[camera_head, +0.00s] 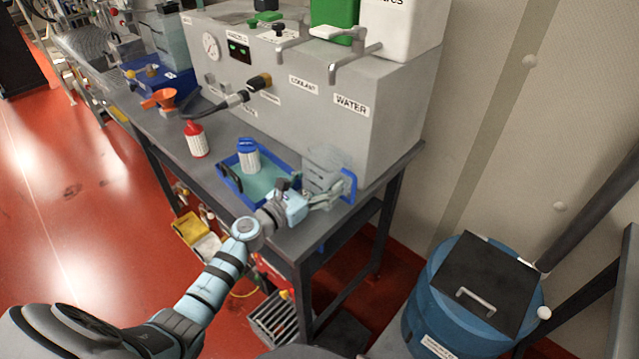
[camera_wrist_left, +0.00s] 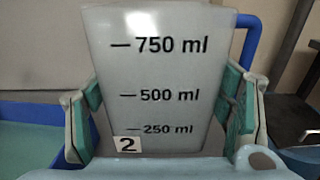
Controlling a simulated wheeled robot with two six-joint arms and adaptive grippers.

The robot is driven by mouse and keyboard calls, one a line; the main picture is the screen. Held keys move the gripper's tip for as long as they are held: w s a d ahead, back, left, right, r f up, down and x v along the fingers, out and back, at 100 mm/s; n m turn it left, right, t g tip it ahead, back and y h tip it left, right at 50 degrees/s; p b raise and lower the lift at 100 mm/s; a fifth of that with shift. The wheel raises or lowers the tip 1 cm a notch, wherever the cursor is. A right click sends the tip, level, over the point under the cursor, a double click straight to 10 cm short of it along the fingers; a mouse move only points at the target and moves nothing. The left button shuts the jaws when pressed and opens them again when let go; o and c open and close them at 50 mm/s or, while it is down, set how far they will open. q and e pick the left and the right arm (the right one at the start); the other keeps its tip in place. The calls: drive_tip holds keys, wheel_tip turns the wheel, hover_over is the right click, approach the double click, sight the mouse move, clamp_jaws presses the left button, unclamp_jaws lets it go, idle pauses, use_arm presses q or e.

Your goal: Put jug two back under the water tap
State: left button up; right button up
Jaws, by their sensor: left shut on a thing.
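Jug two (camera_head: 326,163) is a clear grey jug with a blue handle, near the bench's right end, in front of the panel part labelled WATER. In the left wrist view jug two (camera_wrist_left: 160,72) stands upright with its "2" label and ml marks facing me. My left gripper (camera_head: 322,196) is shut on the jug, one teal-padded finger on each side; these fingers also show in the left wrist view (camera_wrist_left: 160,112). The water tap (camera_head: 354,62) juts from the grey panel above the jug. Whether the jug touches the bench is unclear. My right gripper is out of view.
A blue-rimmed tray (camera_head: 226,178) with a blue-lidded white container (camera_head: 248,155) is just left of the jug. A red-and-white bottle (camera_head: 196,140) stands farther left. A blue barrel (camera_head: 440,310) stands on the floor at right.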

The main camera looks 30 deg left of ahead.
use_arm(q)
drive_tip(key=shift+f, duration=0.1)
drive_tip(key=o, duration=1.5)
drive_tip(key=shift+o, duration=0.2)
drive_tip(key=shift+r, duration=0.3)
drive_tip(key=v, duration=0.5)
drive_tip(key=b+v, duration=0.1)
drive_tip(key=v, duration=0.1)
drive_tip(key=shift+s+f, duration=0.35)
drive_tip(key=b+v, duration=0.3)
drive_tip(key=v, duration=0.1)
drive_tip(key=shift+s+a, duration=0.1)
drive_tip(key=shift+s, duration=0.05)
drive_tip(key=shift+r, duration=0.25)
